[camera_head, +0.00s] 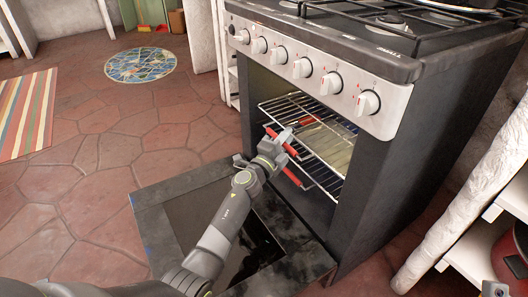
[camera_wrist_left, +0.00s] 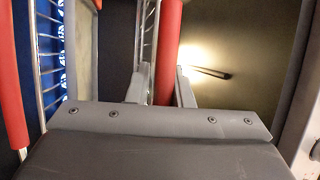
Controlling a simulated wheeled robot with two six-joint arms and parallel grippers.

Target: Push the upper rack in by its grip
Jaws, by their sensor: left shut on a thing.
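The upper wire rack (camera_head: 285,104) sits in the open oven, its front edge sticking out past the opening. Its red grip (camera_head: 270,132) runs along that front edge. My left gripper (camera_head: 279,143) is shut on this grip and hides its middle. In the left wrist view the red grip (camera_wrist_left: 168,45) stands between the two fingers of my left gripper (camera_wrist_left: 162,90). Grey parts at the bottom right corner of the head view may belong to my right gripper (camera_head: 492,288); they are too cut off to tell its state.
A lower rack with another red grip (camera_head: 293,178) is below. The oven door (camera_head: 160,222) hangs open under my left arm. Knobs (camera_head: 303,68) line the stove front above. A white shelf (camera_head: 470,262) stands at the right.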

